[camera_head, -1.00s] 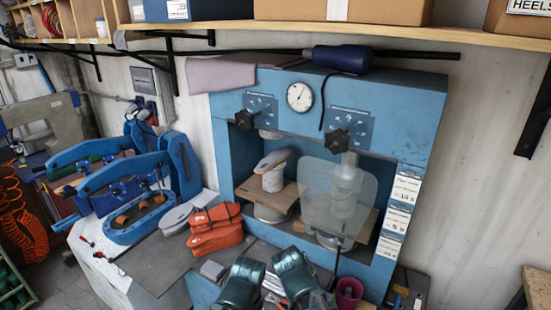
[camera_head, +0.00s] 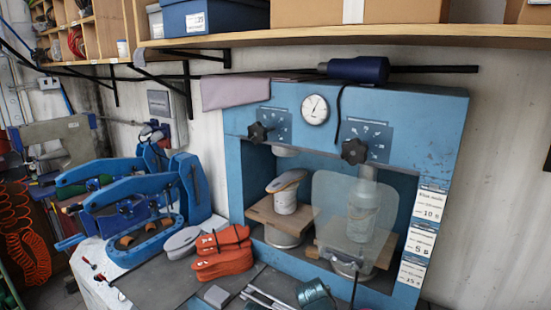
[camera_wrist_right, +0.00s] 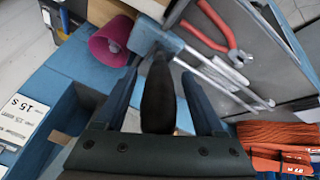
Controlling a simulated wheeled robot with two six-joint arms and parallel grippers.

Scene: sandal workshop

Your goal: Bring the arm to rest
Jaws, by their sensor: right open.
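My right gripper (camera_wrist_right: 160,100) shows in the right wrist view, its two bluish fingers spread apart. A dark elongated handle (camera_wrist_right: 158,95) appears between them, in line with a blue-grey tool head (camera_wrist_right: 150,37); I cannot tell its depth, but the jaws are open. No fingers are clear there, and my left gripper is not in view.
A shelf (camera_head: 330,35) hangs above.

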